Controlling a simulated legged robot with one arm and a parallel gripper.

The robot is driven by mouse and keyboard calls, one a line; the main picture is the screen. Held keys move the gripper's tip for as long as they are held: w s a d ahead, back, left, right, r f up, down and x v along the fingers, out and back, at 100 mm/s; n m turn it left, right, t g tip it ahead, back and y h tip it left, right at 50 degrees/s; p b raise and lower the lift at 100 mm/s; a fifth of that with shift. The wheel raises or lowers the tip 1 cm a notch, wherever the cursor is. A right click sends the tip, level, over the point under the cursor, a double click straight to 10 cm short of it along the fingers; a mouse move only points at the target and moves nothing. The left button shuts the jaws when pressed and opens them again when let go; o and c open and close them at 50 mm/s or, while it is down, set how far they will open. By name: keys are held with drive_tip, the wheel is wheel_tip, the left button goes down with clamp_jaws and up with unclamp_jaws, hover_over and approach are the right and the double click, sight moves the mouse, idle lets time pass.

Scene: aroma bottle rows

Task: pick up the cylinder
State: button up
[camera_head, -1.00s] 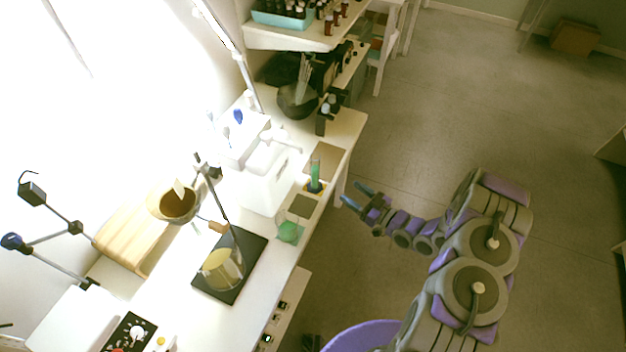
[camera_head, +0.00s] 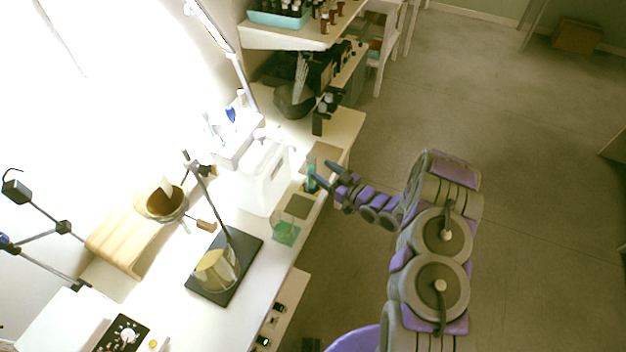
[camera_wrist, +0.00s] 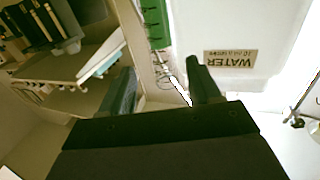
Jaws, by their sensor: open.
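The cylinder (camera_head: 311,176) is a slim upright vessel with green in it, standing near the right edge of the white bench. In the wrist view a green, partly clear shape, apparently the cylinder (camera_wrist: 154,24), shows at the top centre, with faint marks along its clear part. My gripper (camera_head: 322,173) is open, just right of the cylinder at the bench edge. In the wrist view the fingers of my gripper (camera_wrist: 161,65) stand apart, with the green shape beyond and between them. I cannot tell whether a finger touches it; the fingertips partly cover it in the head view.
A white container labelled WATER (camera_wrist: 230,55) stands close to the cylinder on the bench side. A green beaker (camera_head: 286,233) is in front. A stand with a black base (camera_head: 240,252) and beaker is further left. Open floor (camera_head: 520,150) lies right of the bench.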

sight(311, 164)
drive_tip(key=b+x, duration=0.1)
drive_tip(key=x, duration=0.5)
drive_tip(key=shift+s+a+f+b, duration=0.2)
drive_tip(key=shift+s+a+b, duration=0.05)
drive_tip(key=shift+s+b, duration=0.15)
drive_tip(key=shift+w+d+r, duration=0.15)
drive_tip(key=shift+w+d, duration=0.05)
drive_tip(key=shift+d, duration=0.2)
drive_tip(key=shift+a, duration=0.4)
drive_tip(key=c, duration=0.8)
drive_tip(key=shift+d, duration=0.25)
clamp_jaws()
